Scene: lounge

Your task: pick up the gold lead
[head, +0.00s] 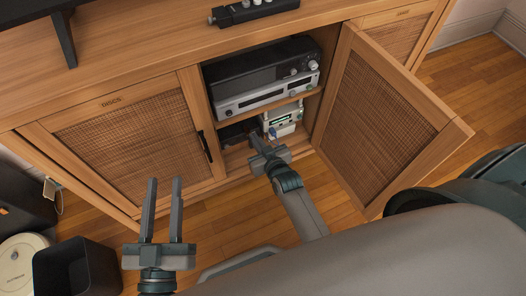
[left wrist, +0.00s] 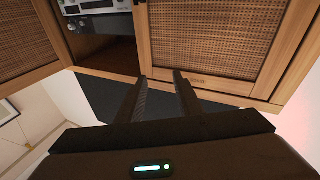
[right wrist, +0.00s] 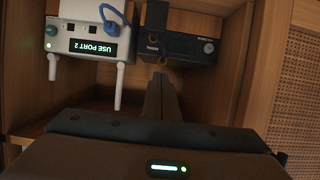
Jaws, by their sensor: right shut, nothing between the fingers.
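I cannot make out a whole gold lead in any view. In the right wrist view, small gold-coloured spots show on a black box (right wrist: 185,48), just beyond my right fingertips; I cannot tell if they belong to the lead. My right gripper (head: 258,142) reaches into the lower shelf of the open cabinet. Its fingers are shut and empty, and in its wrist view the tips (right wrist: 161,76) point at the black box; I cannot tell if they touch it. My left gripper (head: 164,182) is open and empty in front of the closed left door.
A white router (right wrist: 80,45) with a "USE PORT 2" display, antennas and a blue cable (right wrist: 116,22) stands beside the black box. Silver and black audio units (head: 265,90) fill the shelf above. The open right door (head: 382,120) and a dark bin (head: 75,268) flank the space.

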